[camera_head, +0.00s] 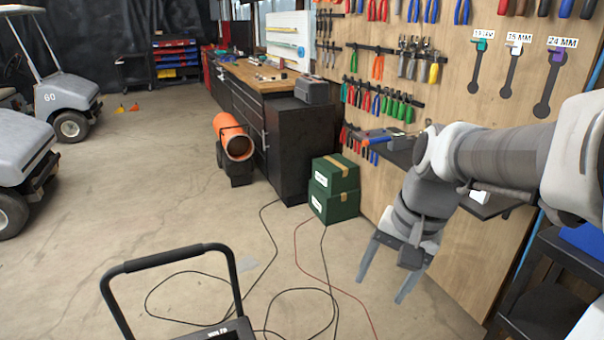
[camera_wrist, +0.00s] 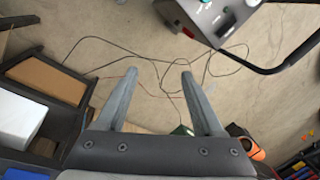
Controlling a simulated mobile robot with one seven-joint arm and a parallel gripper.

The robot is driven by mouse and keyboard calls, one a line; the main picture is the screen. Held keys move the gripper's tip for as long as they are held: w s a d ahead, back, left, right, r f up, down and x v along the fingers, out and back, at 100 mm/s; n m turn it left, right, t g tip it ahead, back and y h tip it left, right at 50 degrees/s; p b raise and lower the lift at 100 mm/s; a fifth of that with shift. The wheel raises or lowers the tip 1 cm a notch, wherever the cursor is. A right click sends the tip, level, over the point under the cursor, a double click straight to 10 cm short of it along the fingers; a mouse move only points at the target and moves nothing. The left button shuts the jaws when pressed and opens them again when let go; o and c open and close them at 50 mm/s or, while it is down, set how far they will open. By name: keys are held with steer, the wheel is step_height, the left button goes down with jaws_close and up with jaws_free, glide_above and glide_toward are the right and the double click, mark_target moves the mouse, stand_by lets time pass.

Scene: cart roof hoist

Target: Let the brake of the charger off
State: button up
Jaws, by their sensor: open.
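The charger is at the bottom edge of the head view, where its black tube handle (camera_head: 185,257) and a strip of its dark top (camera_head: 228,333) show. In the wrist view its grey panel (camera_wrist: 208,18) with small knobs is at the top right, cut off by the frame. I cannot make out its brake in either view. My gripper (camera_head: 384,287) points down over the floor, right of the charger and apart from it. In the wrist view my gripper (camera_wrist: 158,73) is open, with bare floor and cables between its fingers.
Loose cables (camera_head: 270,290) lie looped on the floor. Green boxes (camera_head: 333,190) stand against the pegboard wall. An orange heater (camera_head: 233,137) stands by the workbench (camera_head: 262,75). A dark shelf unit (camera_head: 560,275) is close at right. Open floor lies at left, before parked carts (camera_head: 60,95).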

steer(key=w+a+f+m+g+y+b, duration=0.1)
steer(key=w+f+m+g+y+b, duration=0.15)
steer(key=w+f, duration=0.4)
steer(key=w+a+f+m+g+y+b, duration=0.1)
steer(key=w+f+m+y+b, duration=0.2)
steer(key=f, duration=0.7)
steer(key=w+f+m+g+y+b, duration=0.1)
steer(key=w+f+m+g+b, duration=0.2)
steer(key=f, duration=0.5)
steer(key=w+f+m+t+y+b, duration=0.15)
steer(key=f+m+y+b, duration=0.35)
steer(key=f, duration=0.9)
steer(key=w+f+m+t+y+b, duration=0.15)
steer(key=f+m+y, duration=0.4)
steer(key=f, duration=0.95)
steer(key=s+a+m+h+b, duration=0.1)
steer(key=a, duration=1.6)
steer(key=shift+s+a+m, duration=0.3)
steer(key=shift+s+a, duration=0.05)
steer(key=shift+s, duration=0.05)
steer(key=shift+r, duration=0.1)
jaws_close()
